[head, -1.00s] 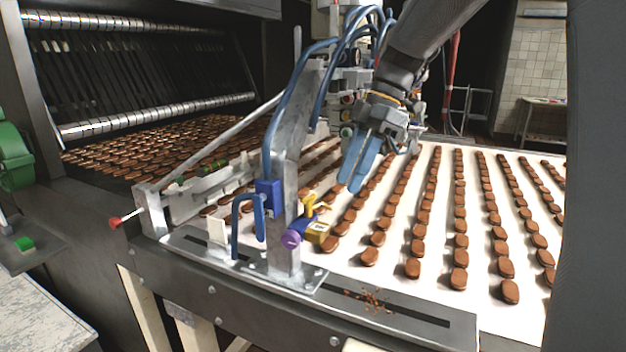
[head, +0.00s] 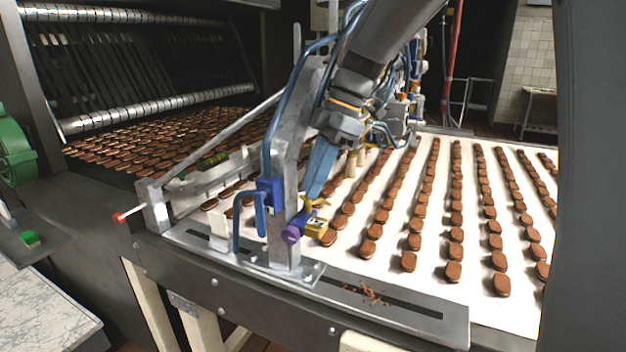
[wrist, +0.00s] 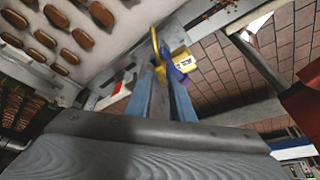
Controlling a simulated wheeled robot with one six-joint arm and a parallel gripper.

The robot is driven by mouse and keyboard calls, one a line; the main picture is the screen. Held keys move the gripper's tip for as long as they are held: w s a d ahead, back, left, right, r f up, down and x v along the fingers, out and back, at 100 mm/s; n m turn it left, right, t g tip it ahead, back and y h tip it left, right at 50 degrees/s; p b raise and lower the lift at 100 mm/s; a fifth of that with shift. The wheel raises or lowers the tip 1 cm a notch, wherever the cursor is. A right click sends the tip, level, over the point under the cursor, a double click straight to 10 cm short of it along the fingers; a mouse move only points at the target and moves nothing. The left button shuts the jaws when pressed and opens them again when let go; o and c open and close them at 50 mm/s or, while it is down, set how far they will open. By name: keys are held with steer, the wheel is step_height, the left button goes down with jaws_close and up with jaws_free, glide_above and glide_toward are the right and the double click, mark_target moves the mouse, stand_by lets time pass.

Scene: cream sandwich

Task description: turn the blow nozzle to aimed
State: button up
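The blow nozzle is a small yellow fitting (head: 316,226) with a pale label. It sits beside a purple knob (head: 291,235) on the grey upright bracket at the belt's near edge. A thin yellow lever (wrist: 154,44) rises from it, and its yellow body (wrist: 183,59) shows just past my fingertips in the wrist view. My gripper (head: 312,195) points down with its blue fingertips right at the yellow lever. In the wrist view my gripper (wrist: 163,78) has a gap between its fingers, with the lever's lower end in line with it. Contact is unclear.
The grey bracket (head: 283,180) and a blue hose and fitting (head: 269,192) stand close left of my gripper. Rows of brown biscuits (head: 455,220) lie on the white belt to the right. The slotted metal rail (head: 410,316) runs along the front, with crumbs on it.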

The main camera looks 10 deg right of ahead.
jaws_close()
steer(key=shift+m, duration=0.3)
steer(key=m, duration=0.1)
steer(key=m+t, duration=0.1)
steer(key=m, duration=0.1)
steer(key=m+t, duration=0.1)
steer(key=shift+s+r+b, duration=0.1)
steer(key=shift+s+b, duration=0.15)
steer(key=shift+b, duration=0.05)
steer(key=m+t, duration=0.1)
steer(key=m, duration=0.3)
steer(key=shift+s+a+h, duration=0.1)
steer(key=shift+s+h, duration=0.05)
steer(key=shift+h, duration=0.15)
steer(key=shift+s+a+m+t+h+p, duration=0.1)
steer(key=shift+m+t+h+p, duration=0.2)
steer(key=shift+m+p, duration=0.45)
steer(key=shift+s+m+t+h+p, duration=0.15)
steer(key=shift+m+t+p, duration=0.25)
steer(key=shift+m, duration=0.65)
steer(key=shift+w, duration=0.15)
steer(key=shift+o, duration=1.9)
jaws_free()
